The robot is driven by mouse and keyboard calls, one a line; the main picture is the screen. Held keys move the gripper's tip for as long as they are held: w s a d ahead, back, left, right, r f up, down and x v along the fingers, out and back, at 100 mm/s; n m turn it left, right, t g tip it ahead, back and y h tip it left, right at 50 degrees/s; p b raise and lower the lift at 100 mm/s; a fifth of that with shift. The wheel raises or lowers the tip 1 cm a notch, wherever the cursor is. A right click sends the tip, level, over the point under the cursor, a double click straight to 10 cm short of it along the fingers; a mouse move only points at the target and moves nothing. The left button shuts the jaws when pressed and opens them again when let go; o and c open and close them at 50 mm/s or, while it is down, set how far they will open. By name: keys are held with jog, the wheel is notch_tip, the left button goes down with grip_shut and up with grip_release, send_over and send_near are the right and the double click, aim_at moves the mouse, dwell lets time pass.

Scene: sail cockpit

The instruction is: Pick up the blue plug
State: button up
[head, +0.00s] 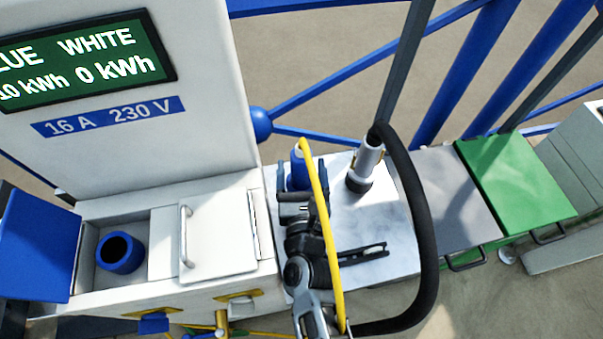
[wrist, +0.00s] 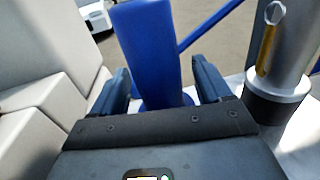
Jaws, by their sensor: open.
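The blue plug (head: 297,172) stands upright on the pale worktop (head: 386,225), with a yellow cable (head: 327,235) arching from its top. In the wrist view the plug (wrist: 150,48) rises between the two dark fingers of my gripper (wrist: 162,82). The fingers are apart, one on each side, with gaps to the plug. In the head view my gripper (head: 295,205) is at the near side of the plug and hides its lower part.
A white plug (head: 367,160) with a thick black cable (head: 425,200) stands close to the right; it also shows in the wrist view (wrist: 287,50). A white pedestal (head: 150,110) with an open-lidded blue socket (head: 120,252) is left. Grey (head: 447,195) and green (head: 515,180) lids lie right.

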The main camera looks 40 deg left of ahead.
aim_at(305, 170)
jog(key=c, duration=1.3)
jog(key=shift+r, duration=0.15)
jog(key=shift+r+p, duration=0.45)
jog(key=shift+r, duration=0.15)
jog(key=r+p, duration=0.1)
jog(key=d+r+p, duration=0.1)
jog(key=r, duration=0.1)
jog(key=shift+s+r, duration=0.15)
jog(key=shift+s+d+r+p, duration=0.6)
jog(key=shift+s+d+r, duration=0.35)
jog(key=shift+d+r, duration=0.5)
jog(key=shift+s+d+r+p, duration=0.55)
jog(key=shift+s+d+r, duration=0.45)
jog(key=shift+d+r, duration=0.45)
jog(key=shift+s+d+r+p, duration=0.6)
jog(key=shift+s+d+r, duration=0.5)
jog(key=shift+d, duration=0.6)
jog(key=shift+w+a+r, duration=0.15)
jog(key=shift+r, duration=0.5)
